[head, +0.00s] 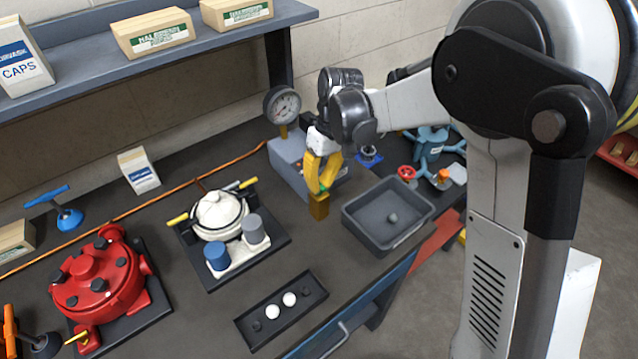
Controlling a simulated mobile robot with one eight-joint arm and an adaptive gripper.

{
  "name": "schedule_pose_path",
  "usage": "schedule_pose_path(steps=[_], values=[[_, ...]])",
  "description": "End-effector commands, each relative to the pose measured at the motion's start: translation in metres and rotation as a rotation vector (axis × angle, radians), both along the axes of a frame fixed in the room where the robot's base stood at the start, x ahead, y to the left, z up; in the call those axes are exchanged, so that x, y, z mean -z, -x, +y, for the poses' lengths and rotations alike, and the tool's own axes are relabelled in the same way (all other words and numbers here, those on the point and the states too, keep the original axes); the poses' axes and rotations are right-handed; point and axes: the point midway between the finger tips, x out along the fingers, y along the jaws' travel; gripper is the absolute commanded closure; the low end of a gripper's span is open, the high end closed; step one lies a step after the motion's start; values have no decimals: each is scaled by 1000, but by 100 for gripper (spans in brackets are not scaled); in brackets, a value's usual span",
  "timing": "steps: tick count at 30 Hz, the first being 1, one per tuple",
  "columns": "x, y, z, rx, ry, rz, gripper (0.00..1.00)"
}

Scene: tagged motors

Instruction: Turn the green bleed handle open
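My gripper (322,184) has yellow fingers that point down at the front of a grey box-shaped unit (288,163) with a round gauge on top. A small green patch (323,188) shows at the fingertips, just above a brass-coloured block (319,207); it may be the green bleed handle, mostly hidden by the fingers. The fingertips are close together around this spot. I cannot tell whether they touch or grip the green part, or how far it is turned.
A grey bin (388,232) stands just right of the gripper. A white motor (219,212) and a red motor (98,284) stand left on dark plates. A black tray (281,311) with white and dark knobs lies near the front edge. A blue valve (432,140) stands behind right.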

Motion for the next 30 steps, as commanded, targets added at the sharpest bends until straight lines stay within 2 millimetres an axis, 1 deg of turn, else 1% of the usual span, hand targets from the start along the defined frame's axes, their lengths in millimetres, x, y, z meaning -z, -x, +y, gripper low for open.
schedule_pose_path(steps=[6,19,20,21,22,30], values=[[0,-1,-1,-42,2,-2,100],[0,-1,-1,-48,2,-3,100],[0,-1,-1,-48,2,-3,86],[0,-1,-1,-48,2,-3,73],[0,-1,-1,-48,2,-3,65],[0,-1,0,-49,1,-1,65]])
